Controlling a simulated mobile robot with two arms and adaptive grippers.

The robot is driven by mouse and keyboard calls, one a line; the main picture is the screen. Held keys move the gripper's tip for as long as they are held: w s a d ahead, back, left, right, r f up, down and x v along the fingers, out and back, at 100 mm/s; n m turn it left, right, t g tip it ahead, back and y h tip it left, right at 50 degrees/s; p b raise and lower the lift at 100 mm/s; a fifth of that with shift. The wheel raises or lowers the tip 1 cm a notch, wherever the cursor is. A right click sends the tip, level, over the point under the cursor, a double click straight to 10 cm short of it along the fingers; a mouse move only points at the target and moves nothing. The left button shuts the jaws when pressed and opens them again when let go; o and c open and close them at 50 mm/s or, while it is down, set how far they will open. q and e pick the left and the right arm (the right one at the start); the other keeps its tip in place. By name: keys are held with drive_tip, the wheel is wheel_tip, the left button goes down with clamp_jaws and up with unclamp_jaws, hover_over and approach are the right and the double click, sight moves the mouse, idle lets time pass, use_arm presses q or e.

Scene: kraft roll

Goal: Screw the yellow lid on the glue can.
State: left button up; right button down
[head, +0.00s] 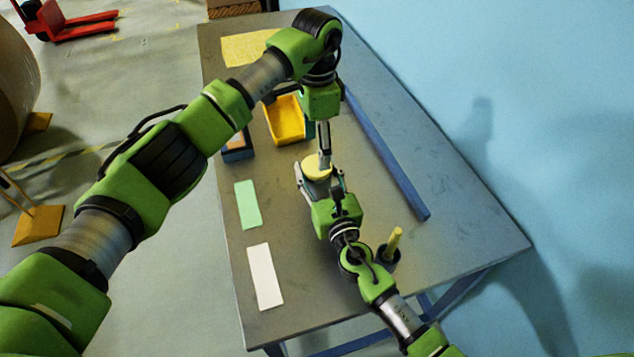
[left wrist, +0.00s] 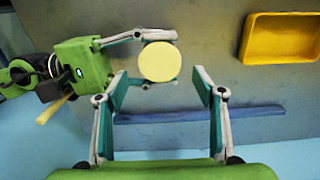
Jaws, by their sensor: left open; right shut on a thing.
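The yellow lid (head: 315,167) is a pale round disc on top of the glue can (head: 316,187), near the middle of the table. It also shows face-on in the left wrist view (left wrist: 159,62), where it hides the can. My right gripper (head: 319,178) is shut on the can, with its fingers around the sides below the lid. My left gripper (head: 324,154) points down from above, over the lid. In the left wrist view its fingers (left wrist: 161,88) are spread wide, with the lid beyond and between them. I cannot tell how firmly the lid sits.
A yellow bin (head: 287,122) and a small blue box (head: 237,150) stand behind. A long blue bar (head: 385,155) lies to the right. A dark cup with a yellow stick (head: 395,240) is beside my right arm. Green (head: 248,204) and white (head: 265,276) cards lie left.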

sight(317, 165)
use_arm(q)
drive_tip(key=shift+f, duration=2.55)
drive_tip(key=c, duration=1.2)
drive_tip(key=shift+o, duration=0.4)
drive_tip(key=m, duration=0.6)
drive_tip(key=shift+m, duration=0.3)
drive_tip(key=shift+c, duration=0.2)
drive_tip(key=o, duration=1.2)
